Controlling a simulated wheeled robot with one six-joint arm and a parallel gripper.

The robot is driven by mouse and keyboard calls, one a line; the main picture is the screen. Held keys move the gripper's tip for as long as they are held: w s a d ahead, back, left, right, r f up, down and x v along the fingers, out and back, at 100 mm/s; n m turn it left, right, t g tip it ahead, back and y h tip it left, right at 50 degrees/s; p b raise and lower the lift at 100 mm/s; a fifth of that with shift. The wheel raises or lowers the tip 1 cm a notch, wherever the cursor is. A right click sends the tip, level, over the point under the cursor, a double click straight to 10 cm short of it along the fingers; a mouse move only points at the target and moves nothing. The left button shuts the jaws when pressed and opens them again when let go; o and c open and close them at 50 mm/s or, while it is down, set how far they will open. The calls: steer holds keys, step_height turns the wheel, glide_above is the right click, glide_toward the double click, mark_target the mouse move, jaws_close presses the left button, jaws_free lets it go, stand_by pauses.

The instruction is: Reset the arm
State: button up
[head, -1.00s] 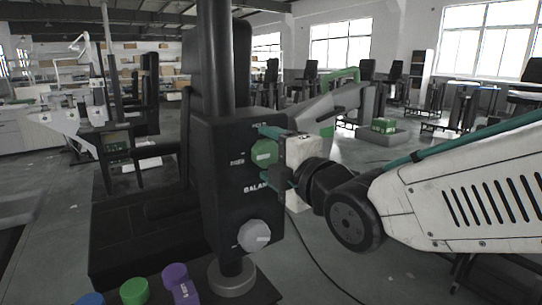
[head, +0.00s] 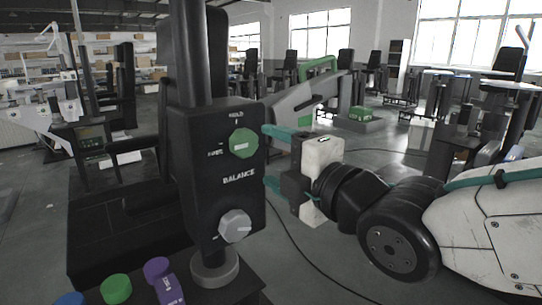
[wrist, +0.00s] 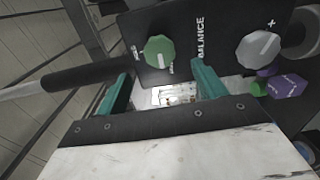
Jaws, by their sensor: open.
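My gripper (head: 273,157) stands just right of a black control box on a column, its two teal fingers spread apart and pointing at the box. Nothing is between the fingers. The box (head: 205,165) carries a green knob (head: 243,143) marked HOLD above and a grey knob (head: 235,225) below the word BALANCE. In the wrist view my gripper (wrist: 162,78) has its teal fingers wide open. The green knob (wrist: 159,51) lies ahead of them, apart from both, and the grey knob (wrist: 258,49) is to the right.
Purple (head: 162,279), green (head: 116,289) and blue (head: 69,298) dumbbells sit at the column's foot. A dark padded machine (head: 125,225) stands left of the column. A cable runs over the floor. Open floor (head: 310,265) lies right of the column.

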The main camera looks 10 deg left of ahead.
steer(key=s+d+f+m+g+h, duration=0.1)
steer(key=d+f+m+g+h, duration=0.3)
steer(key=d+f+m+h, duration=0.65)
steer(key=s+d+f+m+g+h, duration=0.1)
steer(key=s+d+m, duration=0.3)
steer(key=d, duration=0.4)
steer(key=s+d+f+m+g+h, duration=0.1)
steer(key=s+d+m+g, duration=0.2)
steer(key=s+d+m, duration=0.2)
steer(key=s+d+f+m+g+h, duration=0.1)
steer(key=s+d+m, duration=0.3)
steer(key=d+m, duration=0.4)
steer(key=shift+s+d+f+g, duration=0.25)
steer(key=shift+d+g, duration=0.45)
steer(key=shift+d, duration=0.9)
